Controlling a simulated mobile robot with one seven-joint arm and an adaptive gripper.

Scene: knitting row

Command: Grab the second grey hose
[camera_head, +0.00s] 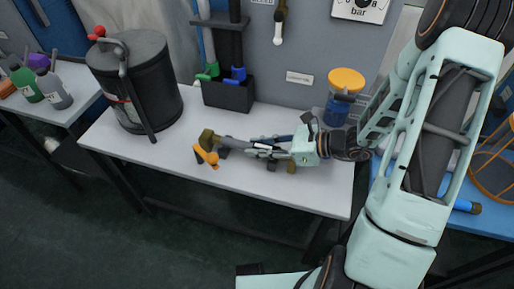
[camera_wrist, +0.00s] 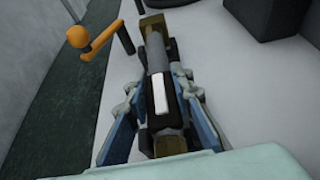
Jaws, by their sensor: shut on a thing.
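A grey tube-shaped piece (camera_head: 234,143) with brass-coloured ends lies level just above or on the white table; it also shows in the wrist view (camera_wrist: 156,60), with a white label on top. My gripper (camera_head: 262,149) comes from the right and is shut on this piece, one finger on each side, as the wrist view (camera_wrist: 160,92) shows. A hose (camera_head: 208,45) with a green end hangs on the black rack behind the table. I cannot tell which thing is the second grey hose.
An orange lever (camera_head: 206,155) sits by the tube's left end. A black tank (camera_head: 138,80) stands on the table's left, and the black rack's base (camera_head: 228,95) stands behind. A blue jar with a yellow lid (camera_head: 346,80) is behind my gripper. The table front (camera_head: 150,160) is clear.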

